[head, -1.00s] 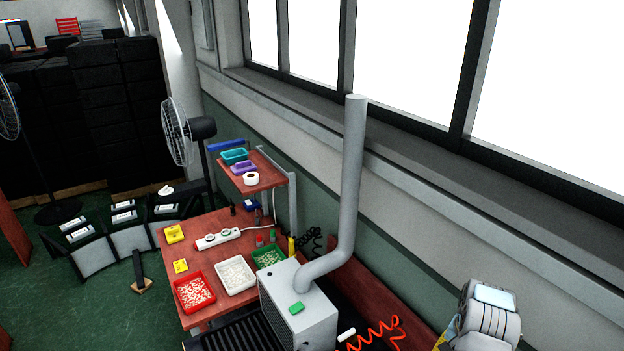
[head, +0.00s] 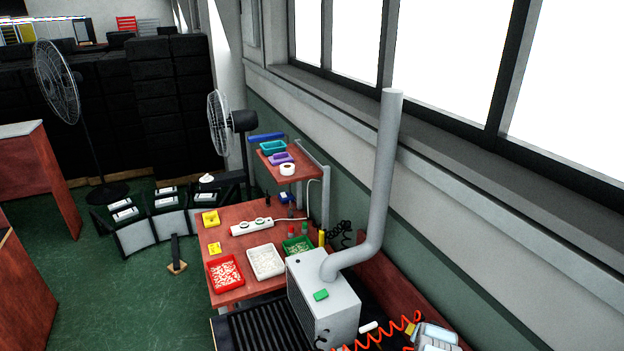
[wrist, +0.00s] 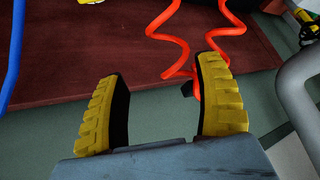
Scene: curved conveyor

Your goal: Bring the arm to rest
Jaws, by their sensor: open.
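My gripper (wrist: 160,112) shows in the wrist view with its two yellow ribbed fingers apart and nothing between them. Beyond the fingers are a dark red board and a grey-green surface. An orange coiled hose (wrist: 180,35) hangs past the right finger, and I cannot tell whether it touches it. In the head view only part of my arm (head: 435,337) shows at the bottom edge, right of centre. The fingers are not clearly visible there.
A grey machine box (head: 322,295) with a tall pipe (head: 385,170) stands left of my arm. A red workbench (head: 225,235) holds small trays. The orange hose (head: 385,340) runs beside my arm. A blue hose (wrist: 12,50) and grey pipe (wrist: 295,90) flank my gripper.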

